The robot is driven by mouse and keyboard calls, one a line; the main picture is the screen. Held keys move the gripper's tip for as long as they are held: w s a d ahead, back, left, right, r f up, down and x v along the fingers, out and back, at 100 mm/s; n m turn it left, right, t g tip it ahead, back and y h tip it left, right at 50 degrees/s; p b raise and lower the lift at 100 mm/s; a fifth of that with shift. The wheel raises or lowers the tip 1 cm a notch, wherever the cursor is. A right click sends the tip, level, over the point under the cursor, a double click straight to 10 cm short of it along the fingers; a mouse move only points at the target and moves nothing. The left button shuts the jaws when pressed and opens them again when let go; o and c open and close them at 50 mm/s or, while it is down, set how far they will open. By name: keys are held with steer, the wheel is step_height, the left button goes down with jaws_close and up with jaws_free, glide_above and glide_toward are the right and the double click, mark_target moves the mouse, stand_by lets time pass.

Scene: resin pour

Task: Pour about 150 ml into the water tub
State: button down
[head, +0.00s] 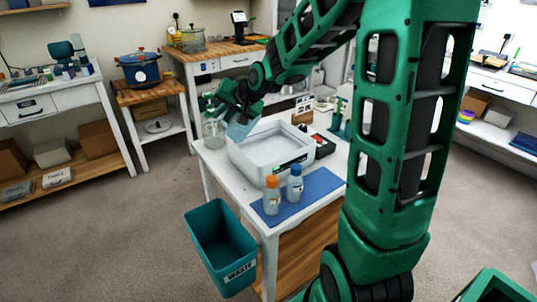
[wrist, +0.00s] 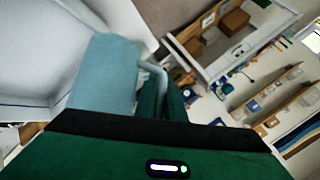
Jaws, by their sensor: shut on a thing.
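My gripper (head: 238,108) is shut on a pale blue, see-through jug (head: 238,131) above the far left corner of the white tub. In the wrist view, the jug (wrist: 103,75) is tilted, and my gripper's dark green fingers (wrist: 168,100) are at its handle. The white rectangular tub (head: 247,167) stands on the white table, with a small dark-and-green label on its front. Its inside looks pale; I cannot tell the liquid level. The tub's pale wall (wrist: 35,50) fills the left of the wrist view. I cannot make out a stream or how full the jug is.
A clear glass jar (head: 212,132) stands left of the tub. An orange-capped bottle (head: 271,196) and a blue-capped bottle (head: 294,185) stand on a blue mat (head: 323,184) in front. A teal waste bin (head: 222,248) is at the table's front left. Dark items stand right of the tub.

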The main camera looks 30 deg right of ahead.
steer(key=w+a+f+n+g+h+b, duration=0.1)
steer(key=a+f+n+h+b, duration=0.2)
steer(key=a+f+h+b, duration=0.1)
steer(key=shift+a+f+g+h+b, duration=0.35)
steer(key=shift+f+h+b, duration=0.25)
steer(key=shift+h+b, duration=0.25)
steer(key=shift+w, duration=0.1)
